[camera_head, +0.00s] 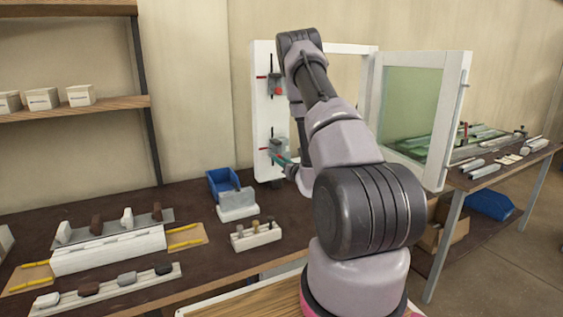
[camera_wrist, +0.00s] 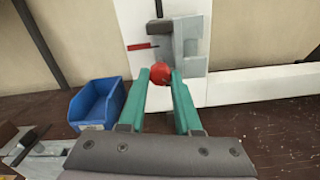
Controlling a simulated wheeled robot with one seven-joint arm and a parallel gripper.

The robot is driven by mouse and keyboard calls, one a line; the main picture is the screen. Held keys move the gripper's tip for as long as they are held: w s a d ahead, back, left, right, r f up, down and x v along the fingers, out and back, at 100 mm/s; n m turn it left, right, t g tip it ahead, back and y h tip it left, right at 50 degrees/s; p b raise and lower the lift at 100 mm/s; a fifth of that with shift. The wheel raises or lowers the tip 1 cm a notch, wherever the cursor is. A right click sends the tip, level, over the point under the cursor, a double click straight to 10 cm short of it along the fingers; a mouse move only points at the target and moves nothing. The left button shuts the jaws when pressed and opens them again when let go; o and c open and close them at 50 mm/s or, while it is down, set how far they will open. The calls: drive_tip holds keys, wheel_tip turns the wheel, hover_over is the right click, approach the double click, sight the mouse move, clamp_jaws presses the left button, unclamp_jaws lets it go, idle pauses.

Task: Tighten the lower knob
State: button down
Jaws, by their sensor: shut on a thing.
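The lower knob (camera_wrist: 160,71) is a red ball in the wrist view, below the grey lower clamp (camera_wrist: 191,50) on the white frame. My gripper (camera_wrist: 160,77) has its two teal fingers on either side of the knob and is shut on it. In the head view, my gripper (camera_head: 284,160) reaches the lower clamp (camera_head: 276,146) on the white upright, and the knob itself is hidden or too small to make out. The upper clamp (camera_head: 275,85) sits higher on the same upright (camera_head: 260,115), apart from my gripper.
A blue bin (camera_wrist: 97,103) stands left of my gripper, also in the head view (camera_head: 223,182). A white block with several pegs (camera_head: 256,235) and racks of blocks (camera_head: 108,248) lie on the dark bench. A glazed sash (camera_head: 412,110) stands open on the right.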

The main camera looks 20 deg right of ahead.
drive_tip(key=m, duration=1)
drive_tip(key=shift+m, duration=0.3)
idle(0.4)
drive_tip(key=c, duration=0.6)
unclamp_jaws()
drive_tip(key=shift+s, duration=0.1)
drive_tip(key=s, duration=1)
drive_tip(key=shift+s+d, duration=0.15)
drive_tip(key=shift+s, duration=0.2)
